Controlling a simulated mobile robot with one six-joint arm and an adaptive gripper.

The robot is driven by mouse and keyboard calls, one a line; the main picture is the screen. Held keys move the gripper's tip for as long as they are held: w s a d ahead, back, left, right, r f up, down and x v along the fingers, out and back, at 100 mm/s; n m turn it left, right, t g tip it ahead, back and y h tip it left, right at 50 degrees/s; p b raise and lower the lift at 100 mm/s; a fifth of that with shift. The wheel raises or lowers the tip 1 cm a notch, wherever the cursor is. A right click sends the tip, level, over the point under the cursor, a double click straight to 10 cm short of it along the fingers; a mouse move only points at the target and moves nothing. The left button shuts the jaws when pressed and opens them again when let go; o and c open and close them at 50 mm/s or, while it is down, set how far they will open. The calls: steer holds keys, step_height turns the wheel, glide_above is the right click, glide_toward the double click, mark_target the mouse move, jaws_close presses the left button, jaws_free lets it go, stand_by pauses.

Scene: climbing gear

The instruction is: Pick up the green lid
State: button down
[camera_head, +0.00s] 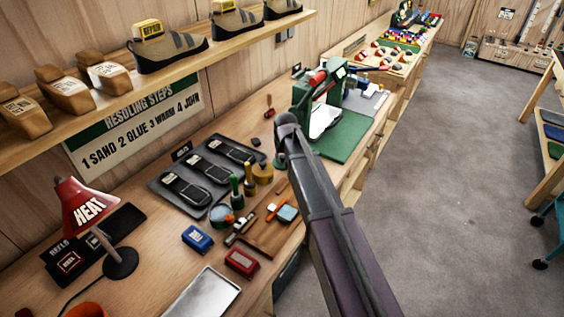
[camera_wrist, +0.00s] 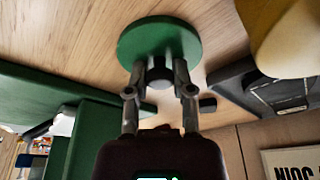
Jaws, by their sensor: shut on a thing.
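The green lid (camera_wrist: 160,36) is a round disc with a dark knob (camera_wrist: 160,74) in the wrist view. My gripper (camera_wrist: 162,70) has its two fingers closed on either side of the knob, holding the lid. Wooden surface shows around the lid; I cannot tell whether the lid touches it. In the head view my arm reaches over the bench and its end is beside the green press. The lid cannot be made out there, and my fingers are mostly hidden by the arm.
A green press (camera_head: 345,135) stands close to the right of my arm's end. A dark tray (camera_head: 165,180) with black soles lies to the left. Brushes, a yellow pot (camera_head: 262,172), and blue (camera_head: 197,238) and red (camera_head: 242,262) boxes crowd the bench. A shelf with shoes hangs above.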

mark_target(283, 157)
steer(key=shift+r, duration=0.15)
stand_by(0.3)
step_height(283, 157, up, 10)
steer(key=p, duration=1)
steer(key=shift+f, duration=0.2)
stand_by(0.5)
